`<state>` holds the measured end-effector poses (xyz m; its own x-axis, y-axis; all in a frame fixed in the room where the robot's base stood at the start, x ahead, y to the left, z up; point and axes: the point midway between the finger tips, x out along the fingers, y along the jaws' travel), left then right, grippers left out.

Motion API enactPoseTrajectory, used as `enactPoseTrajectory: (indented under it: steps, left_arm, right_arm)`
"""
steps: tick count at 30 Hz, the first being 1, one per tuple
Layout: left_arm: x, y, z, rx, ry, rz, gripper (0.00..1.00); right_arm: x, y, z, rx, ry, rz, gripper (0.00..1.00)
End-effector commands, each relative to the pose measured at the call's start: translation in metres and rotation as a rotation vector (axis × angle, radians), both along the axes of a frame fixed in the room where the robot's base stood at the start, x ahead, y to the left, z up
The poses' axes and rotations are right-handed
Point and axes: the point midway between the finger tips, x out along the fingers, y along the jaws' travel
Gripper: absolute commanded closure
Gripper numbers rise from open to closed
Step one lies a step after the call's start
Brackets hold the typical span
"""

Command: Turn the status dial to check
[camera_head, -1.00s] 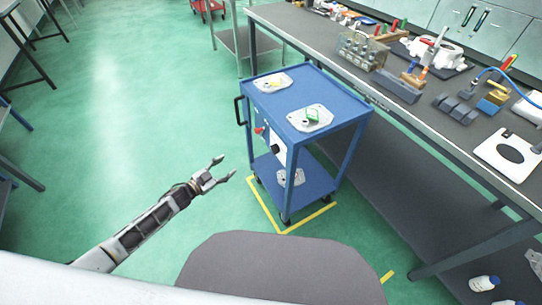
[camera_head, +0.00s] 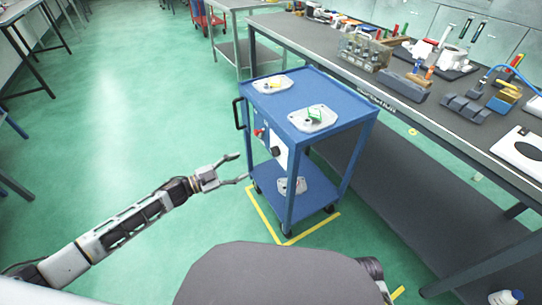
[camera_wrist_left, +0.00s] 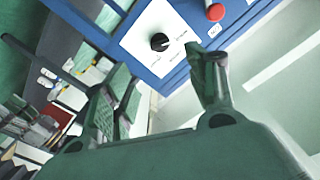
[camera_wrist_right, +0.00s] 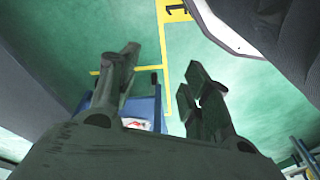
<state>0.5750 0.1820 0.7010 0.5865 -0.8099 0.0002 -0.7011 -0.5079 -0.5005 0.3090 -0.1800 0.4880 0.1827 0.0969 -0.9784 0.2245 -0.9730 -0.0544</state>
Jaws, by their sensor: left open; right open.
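The status dial is a black round knob (camera_wrist_left: 159,41) on a white panel with small print, too small to read. The panel (camera_head: 280,153) is on the side of the blue cart (camera_head: 340,128). My left gripper (camera_head: 242,167) is open and empty, just left of the cart and apart from the panel. In the left wrist view the dial shows beyond and between the open fingers (camera_wrist_left: 162,78). My right gripper (camera_wrist_right: 160,72) is open and empty over the green floor. Its fingers are not seen in the head view.
A red button (camera_wrist_left: 215,12) sits beside the panel. The cart carries castings on light trays (camera_head: 313,119) and has a black handle (camera_head: 239,113). A long workbench (camera_head: 430,115) with tools stands on the right.

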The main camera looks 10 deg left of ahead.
Motion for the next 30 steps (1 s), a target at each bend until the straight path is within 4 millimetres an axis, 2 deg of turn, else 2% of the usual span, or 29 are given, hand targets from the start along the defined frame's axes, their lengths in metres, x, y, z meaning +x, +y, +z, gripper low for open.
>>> enactPoseTrajectory:
  steps: [17,30]
  left_arm:
    - [0.005,-0.006,0.0,-0.001,0.0,0.002,0.43]
    - [0.027,-0.036,0.001,-0.002,-0.001,0.001,0.43]
  right_arm:
    - [0.001,0.0,0.002,0.001,-0.004,0.0,0.52]
    - [0.002,0.002,0.007,0.007,-0.014,0.0,0.52]
